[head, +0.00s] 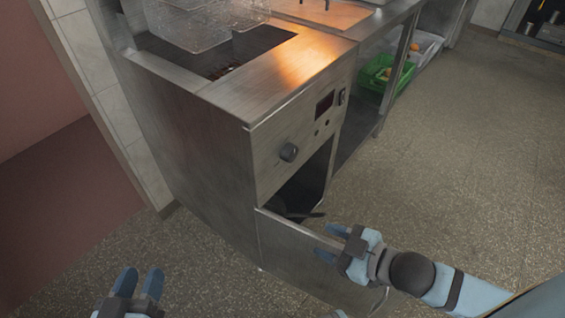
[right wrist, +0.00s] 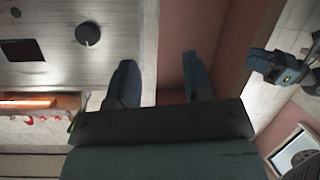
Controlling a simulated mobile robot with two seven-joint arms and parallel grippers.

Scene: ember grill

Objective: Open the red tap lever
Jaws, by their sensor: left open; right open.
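I cannot make out a red tap lever in either view. My right gripper (head: 331,243) is open and empty, by the cabinet door (head: 290,240). My left gripper (head: 139,283) is open and empty, low at the left, apart from the unit.
The cabinet door stands swung outward near my right gripper. A wire basket (head: 205,22) hangs over the fryer's well. A green crate (head: 380,73) sits on a shelf at the back right. The speckled floor (head: 450,170) is clear on the right.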

